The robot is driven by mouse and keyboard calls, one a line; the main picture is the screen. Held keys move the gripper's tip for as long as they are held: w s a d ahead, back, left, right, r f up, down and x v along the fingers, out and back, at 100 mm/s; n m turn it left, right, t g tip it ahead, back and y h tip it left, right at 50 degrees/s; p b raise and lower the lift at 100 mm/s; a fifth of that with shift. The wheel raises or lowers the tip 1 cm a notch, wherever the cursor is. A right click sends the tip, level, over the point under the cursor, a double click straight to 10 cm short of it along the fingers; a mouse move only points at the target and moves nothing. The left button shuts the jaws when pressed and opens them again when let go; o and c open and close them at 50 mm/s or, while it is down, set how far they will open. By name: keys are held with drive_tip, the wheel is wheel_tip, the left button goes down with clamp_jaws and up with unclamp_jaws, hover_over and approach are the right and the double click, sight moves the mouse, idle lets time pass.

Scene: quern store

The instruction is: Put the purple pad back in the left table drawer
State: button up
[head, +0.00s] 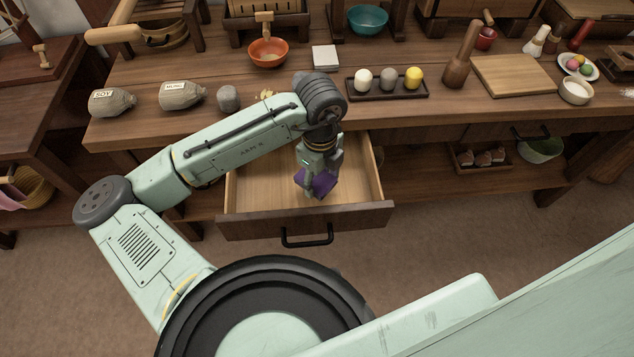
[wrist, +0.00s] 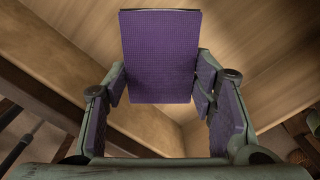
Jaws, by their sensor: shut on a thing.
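The purple pad (wrist: 160,55) is a flat, textured rectangle in the wrist view. My gripper (wrist: 160,88) is shut on it, with a finger at each side edge. In the head view my gripper (head: 318,168) points down over the open table drawer (head: 375,178), and the purple pad (head: 323,183) shows tilted at its fingertips. The drawer is pulled out and its light wooden floor looks empty where it shows. My arm hides part of its left and back. I cannot tell whether the pad touches the drawer floor.
The drawer's black handle (head: 307,237) faces me. On the tabletop above are two labelled sacks, a grey stone, an orange bowl (head: 268,52), a white tile (head: 326,57) and a dark tray (head: 388,90) with three balls. A lower shelf holds a small crate (head: 482,157).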

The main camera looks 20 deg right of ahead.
sight(319, 188)
drive_tip(key=shift+f, duration=2.1)
drive_tip(key=shift+f, duration=0.1)
drive_tip(key=shift+f, duration=0.15)
drive_tip(key=o, duration=1.1)
wheel_tip(319, 188, up, 13)
drive_tip(key=shift+f, duration=0.2)
